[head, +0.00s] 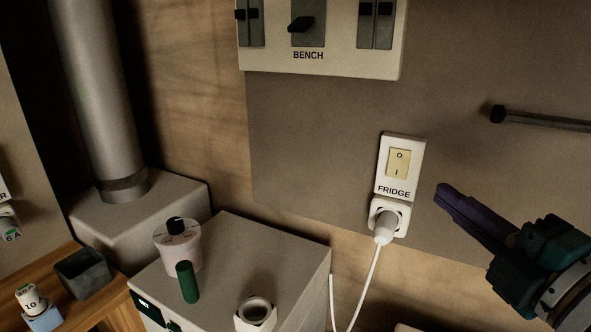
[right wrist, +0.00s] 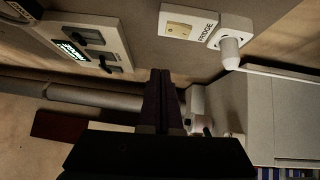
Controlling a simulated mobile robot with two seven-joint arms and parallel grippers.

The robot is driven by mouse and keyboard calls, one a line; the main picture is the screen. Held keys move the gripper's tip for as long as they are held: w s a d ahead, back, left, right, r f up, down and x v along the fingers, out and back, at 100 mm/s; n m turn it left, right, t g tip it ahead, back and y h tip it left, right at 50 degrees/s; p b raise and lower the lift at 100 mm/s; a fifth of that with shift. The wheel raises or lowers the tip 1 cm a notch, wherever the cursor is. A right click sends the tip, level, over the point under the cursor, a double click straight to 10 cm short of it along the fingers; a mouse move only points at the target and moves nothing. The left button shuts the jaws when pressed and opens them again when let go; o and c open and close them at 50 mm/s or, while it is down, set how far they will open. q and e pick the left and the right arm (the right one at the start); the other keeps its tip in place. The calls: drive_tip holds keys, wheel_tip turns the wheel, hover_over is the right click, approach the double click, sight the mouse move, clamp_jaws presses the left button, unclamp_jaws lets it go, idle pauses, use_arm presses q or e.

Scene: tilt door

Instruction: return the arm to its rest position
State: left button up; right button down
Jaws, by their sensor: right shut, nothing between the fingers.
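My right gripper (head: 441,193) comes in from the right in the head view. Its purple fingers are shut together with nothing between them, pointing up and left, to the right of the white FRIDGE switch (head: 398,165) and apart from it in the picture. In the right wrist view the shut fingers (right wrist: 160,75) point up at the middle. The FRIDGE switch also shows at the top there (right wrist: 189,22). My left gripper is in neither view.
A plug (head: 384,229) with a white cable sits in the socket below the switch. A BENCH panel (head: 320,65) is above. A grey box (head: 240,262) bears a dial pot, a green cylinder and a ring-topped piece. A dark bar (head: 540,120) juts out at upper right.

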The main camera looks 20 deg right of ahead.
drive_tip(key=s+a+f+m+g+y+p, duration=0.1)
drive_tip(key=s+a+f+m+g+p, duration=0.2)
drive_tip(key=s+a+m+g+p, duration=0.75)
drive_tip(key=s+r+m+g+p, duration=0.2)
drive_tip(key=s+r+p, duration=0.1)
drive_tip(key=r+p, duration=1.4)
drive_tip(key=s+r+m+g+p, duration=0.2)
drive_tip(key=s+r+m+p, duration=0.1)
drive_tip(key=r+p, duration=1.4)
wheel_tip(320, 180, up, 4)
drive_tip(key=shift+a+f, duration=0.1)
drive_tip(key=shift+a, duration=0.2)
drive_tip(key=shift+s+g, duration=0.1)
drive_tip(key=shift+g, duration=0.15)
